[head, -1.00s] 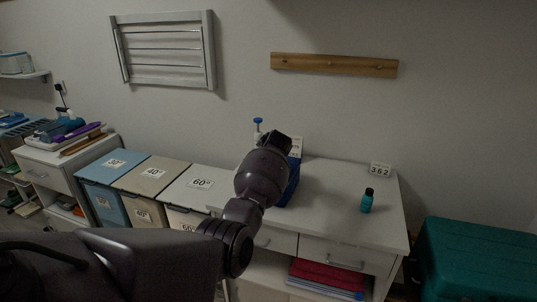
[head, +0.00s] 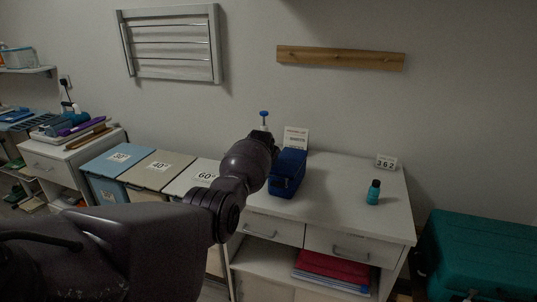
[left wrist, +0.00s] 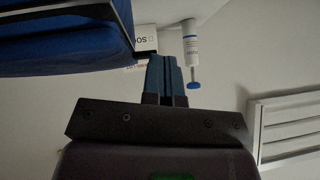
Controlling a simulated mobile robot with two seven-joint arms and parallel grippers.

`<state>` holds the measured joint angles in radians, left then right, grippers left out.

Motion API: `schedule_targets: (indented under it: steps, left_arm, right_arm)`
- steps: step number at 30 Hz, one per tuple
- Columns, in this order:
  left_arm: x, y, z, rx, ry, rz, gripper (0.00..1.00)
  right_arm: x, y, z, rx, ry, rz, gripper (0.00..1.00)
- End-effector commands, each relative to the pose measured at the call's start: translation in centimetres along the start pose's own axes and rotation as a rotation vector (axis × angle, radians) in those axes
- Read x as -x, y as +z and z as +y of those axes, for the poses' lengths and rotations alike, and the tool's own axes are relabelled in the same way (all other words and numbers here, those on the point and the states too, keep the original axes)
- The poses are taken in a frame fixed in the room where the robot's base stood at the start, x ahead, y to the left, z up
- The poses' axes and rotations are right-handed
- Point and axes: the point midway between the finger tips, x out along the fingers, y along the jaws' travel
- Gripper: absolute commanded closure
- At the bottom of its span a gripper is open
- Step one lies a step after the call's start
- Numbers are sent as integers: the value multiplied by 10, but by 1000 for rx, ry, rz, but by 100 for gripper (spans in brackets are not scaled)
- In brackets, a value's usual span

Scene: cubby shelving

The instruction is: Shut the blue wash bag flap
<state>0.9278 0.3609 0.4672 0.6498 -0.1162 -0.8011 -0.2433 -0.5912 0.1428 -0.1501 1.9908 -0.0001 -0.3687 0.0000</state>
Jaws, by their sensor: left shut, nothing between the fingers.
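The blue wash bag (head: 288,172) stands on the white cabinet top near the wall, partly behind my left arm in the head view. In the left wrist view its blue side (left wrist: 60,50) fills the upper left, with a dark band along it. I cannot tell from these views how far its flap is open. In the head view the fingers are hidden behind the wrist at the bag's left. My right gripper is not in view.
A blue-topped white bottle (head: 264,121) and a white card (head: 295,138) stand behind the bag. A teal bottle (head: 374,192) and a number sign (head: 386,162) stand to the right. The cabinet top (head: 335,188) between is clear. Laundry bins (head: 158,170) stand left.

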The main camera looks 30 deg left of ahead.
Motion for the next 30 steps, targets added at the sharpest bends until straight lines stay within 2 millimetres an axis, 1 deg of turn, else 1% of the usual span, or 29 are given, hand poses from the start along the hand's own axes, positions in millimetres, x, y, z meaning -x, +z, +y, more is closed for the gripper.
schedule_targets:
  steps: [17, 23, 30]
  left_arm:
    - [-2, 3, 0, -1, 0, -2, 100]
    - [0, 0, -1, -1, 0, -1, 100]
    - [8, -7, -4, -1, -1, 0, 100]
  right_arm:
    - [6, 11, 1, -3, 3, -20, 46]
    - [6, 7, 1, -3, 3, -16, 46]
    - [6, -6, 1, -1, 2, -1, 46]
